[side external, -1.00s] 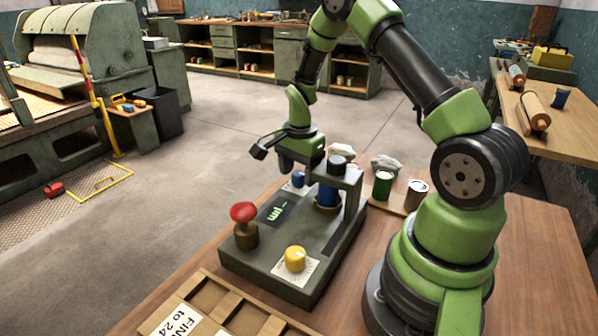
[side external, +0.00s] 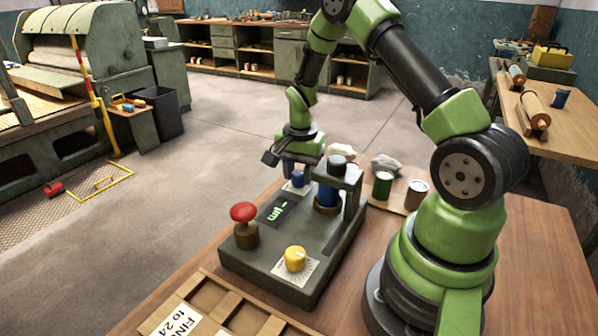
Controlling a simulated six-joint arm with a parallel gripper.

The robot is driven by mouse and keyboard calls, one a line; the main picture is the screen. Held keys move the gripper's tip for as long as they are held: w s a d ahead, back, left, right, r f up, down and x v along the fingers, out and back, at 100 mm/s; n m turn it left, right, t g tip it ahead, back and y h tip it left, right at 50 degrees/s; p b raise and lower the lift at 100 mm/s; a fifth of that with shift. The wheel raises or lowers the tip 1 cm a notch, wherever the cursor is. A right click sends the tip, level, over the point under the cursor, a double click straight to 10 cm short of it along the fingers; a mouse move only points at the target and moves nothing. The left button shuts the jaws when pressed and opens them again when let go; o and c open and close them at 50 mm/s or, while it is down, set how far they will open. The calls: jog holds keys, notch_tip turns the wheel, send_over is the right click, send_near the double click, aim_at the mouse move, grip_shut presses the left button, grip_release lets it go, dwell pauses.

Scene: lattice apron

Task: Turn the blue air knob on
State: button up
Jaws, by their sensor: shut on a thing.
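The blue air knob (side external: 298,179) sits on a pale dial plate near the back left of the grey-green control box (side external: 335,236). My gripper (side external: 298,171) points down over the knob and is shut on it. The gripper body hides the knob's top and part of the fingers. The knob's pointer and dial marks are too small to read.
Green (side external: 383,184) and brown (side external: 416,194) cans stand farther right.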

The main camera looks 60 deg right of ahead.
aim_at(300, 173)
jog(key=shift+n, duration=0.5)
jog(key=o, duration=0.9)
notch_tip(300, 173, up, 10)
jog(key=shift+s, duration=0.1)
